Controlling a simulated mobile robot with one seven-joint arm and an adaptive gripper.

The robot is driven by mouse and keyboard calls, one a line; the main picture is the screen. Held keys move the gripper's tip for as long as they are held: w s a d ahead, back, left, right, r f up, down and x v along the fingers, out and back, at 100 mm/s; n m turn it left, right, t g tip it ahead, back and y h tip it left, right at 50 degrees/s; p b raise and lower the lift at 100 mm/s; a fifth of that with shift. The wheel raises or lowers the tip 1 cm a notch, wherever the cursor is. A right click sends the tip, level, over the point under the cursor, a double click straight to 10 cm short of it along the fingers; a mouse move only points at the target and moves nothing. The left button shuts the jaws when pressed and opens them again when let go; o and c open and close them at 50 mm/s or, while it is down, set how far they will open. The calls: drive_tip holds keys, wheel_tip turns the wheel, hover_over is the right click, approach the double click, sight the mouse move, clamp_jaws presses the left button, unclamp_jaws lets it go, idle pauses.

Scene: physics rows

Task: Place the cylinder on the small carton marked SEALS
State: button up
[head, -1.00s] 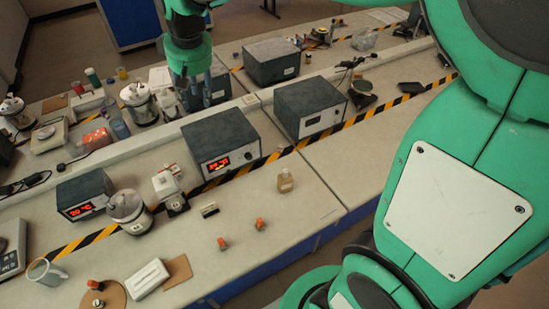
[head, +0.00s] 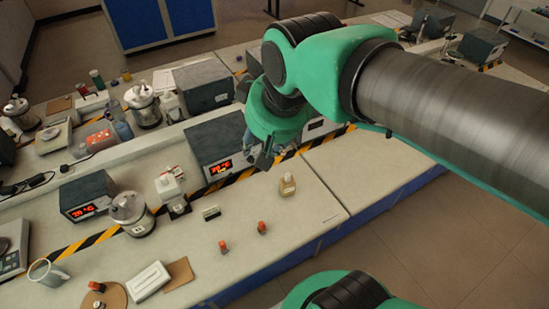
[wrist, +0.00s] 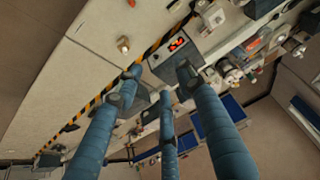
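My gripper (head: 262,150) hangs over the bench beside the larger red-display instrument. In the wrist view its three blue fingers (wrist: 160,82) are spread, with nothing held between them. I cannot tell which piece is the cylinder. No SEALS marking is readable, so I cannot pick out the carton; a small dark-and-white block (head: 211,212) lies behind the orange pieces.
A small bottle (head: 287,185) stands right of the orange pieces. The larger instrument (head: 215,140), a smaller one (head: 85,190) and a lidded metal pot (head: 131,212) line the striped tape. A white box (head: 148,280) and mug (head: 46,272) are at front left. The bench's front right is clear.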

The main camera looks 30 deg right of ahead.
drive_tip(key=shift+m, duration=0.3)
drive_tip(key=s, duration=0.1)
drive_tip(key=s+f, duration=0.1)
drive_tip(key=s, duration=0.1)
drive_tip(key=s+f, duration=0.1)
drive_tip(key=s, duration=0.1)
drive_tip(key=shift+s+d, duration=0.2)
drive_tip(key=shift+d, duration=0.2)
wheel_tip(320, 180, down, 10)
drive_tip(key=b, duration=1)
